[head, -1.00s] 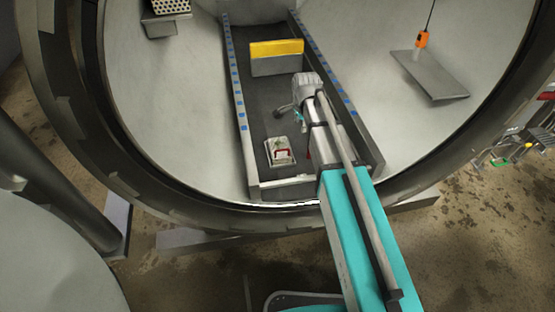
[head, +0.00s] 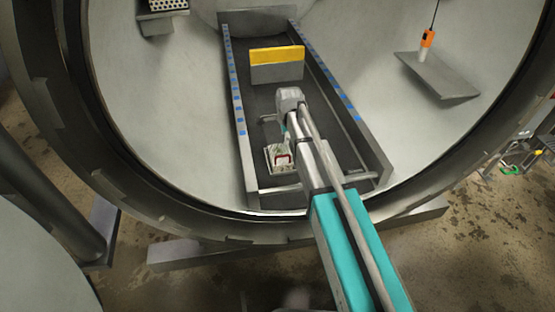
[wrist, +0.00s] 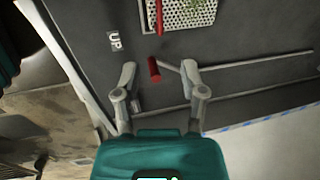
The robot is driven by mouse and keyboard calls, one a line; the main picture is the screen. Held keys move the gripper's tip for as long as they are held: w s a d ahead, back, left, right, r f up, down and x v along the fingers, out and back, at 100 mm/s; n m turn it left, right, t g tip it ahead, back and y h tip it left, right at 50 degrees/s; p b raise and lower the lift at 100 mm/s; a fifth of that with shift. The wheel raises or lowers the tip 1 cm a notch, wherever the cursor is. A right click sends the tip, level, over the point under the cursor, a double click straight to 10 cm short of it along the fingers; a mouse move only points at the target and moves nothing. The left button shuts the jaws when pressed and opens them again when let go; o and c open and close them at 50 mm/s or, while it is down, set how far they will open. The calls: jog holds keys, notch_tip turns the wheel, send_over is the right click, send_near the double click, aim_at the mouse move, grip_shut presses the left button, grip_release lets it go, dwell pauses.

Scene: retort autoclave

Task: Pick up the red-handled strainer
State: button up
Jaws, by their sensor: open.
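The red-handled strainer (head: 272,160) is a pale box with red on it, lying in the near part of the long tray (head: 254,172). In the wrist view its perforated plate (wrist: 192,14) is cut by the top edge, with a red bar along its left side. A short red cylinder (wrist: 153,70), seemingly part of the handle, appears between my fingertips. My gripper (wrist: 159,72) is open, one finger on each side of that cylinder, and no clear contact shows. In the head view my arm hides most of the gripper.
A grey block with a yellow top (head: 276,57) stands across the tray further in. The tray's side walls carry blue marks. An orange object (head: 428,38) hangs on a cord above a slanted plate (head: 438,76) at the right. An "UP" label (wrist: 114,40) marks the tray floor.

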aim_at(284, 156)
jog(key=shift+f, duration=0.2)
jog(key=f+b, duration=0.2)
jog(key=w+f+b, duration=0.1)
jog(key=f+b, duration=0.5)
jog(key=shift+w+a+f, duration=0.1)
jog(key=shift+w+a, duration=0.05)
jog(key=shift+w, duration=0.15)
jog(key=shift+b, duration=0.3)
dwell(0.3)
jog(key=shift+w+f+b, duration=0.25)
jog(key=shift+f+b, duration=1)
jog(key=shift+f, duration=0.05)
jog(key=shift+w+f+b, duration=0.2)
jog(key=shift+f+b, duration=1.05)
grip_shut()
